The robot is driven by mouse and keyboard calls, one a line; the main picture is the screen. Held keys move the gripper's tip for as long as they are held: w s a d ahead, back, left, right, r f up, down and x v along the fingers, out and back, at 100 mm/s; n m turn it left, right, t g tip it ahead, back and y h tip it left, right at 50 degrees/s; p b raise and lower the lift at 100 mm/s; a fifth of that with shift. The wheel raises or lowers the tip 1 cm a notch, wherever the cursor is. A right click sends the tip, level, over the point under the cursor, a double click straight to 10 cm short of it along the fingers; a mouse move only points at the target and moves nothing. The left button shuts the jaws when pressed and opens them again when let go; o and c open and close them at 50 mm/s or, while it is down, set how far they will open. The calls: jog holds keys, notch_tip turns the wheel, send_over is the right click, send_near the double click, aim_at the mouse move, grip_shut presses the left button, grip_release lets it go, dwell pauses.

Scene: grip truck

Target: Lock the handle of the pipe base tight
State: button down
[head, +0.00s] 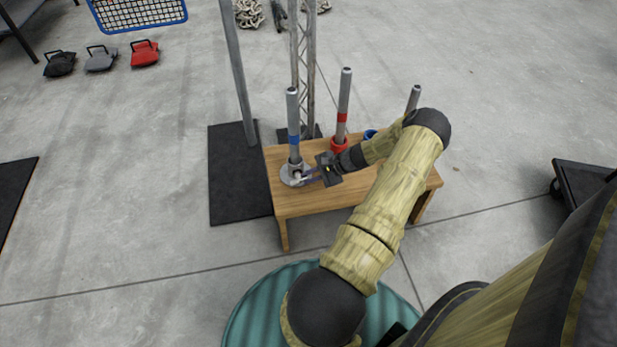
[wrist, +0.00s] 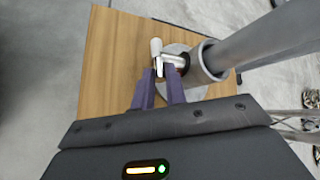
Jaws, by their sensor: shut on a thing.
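A pipe base (head: 289,178) with a round grey flange stands on the left end of a wooden table (head: 310,204). A grey pipe with a blue band (head: 293,122) stands upright in it. In the wrist view the pipe base (wrist: 208,66) shows its handle (wrist: 156,49), light-coloured and sticking out at the side of the collar. My gripper (head: 309,178) reaches in from the right, low beside the pipe. In the wrist view my gripper (wrist: 160,82) has its two purple fingers at the handle, shut on it. The fingers partly cover the handle.
A pipe with a red band and red base (head: 339,145) stands to the right, near my wrist. Another pipe (head: 413,98) with a blue base stands at the far right. A metal post (head: 238,75) and truss (head: 304,70) rise behind the table.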

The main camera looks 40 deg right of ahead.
jog(key=shift+f+t+y, duration=0.3)
jog(key=shift+y, duration=0.1)
jog(key=c, duration=1.4)
grip_release()
jog(key=shift+a, duration=0.1)
jog(key=p+v, duration=0.3)
jog(key=v, duration=1.4)
jog(key=shift+d+p, duration=0.25)
jog(key=shift+p, duration=0.1)
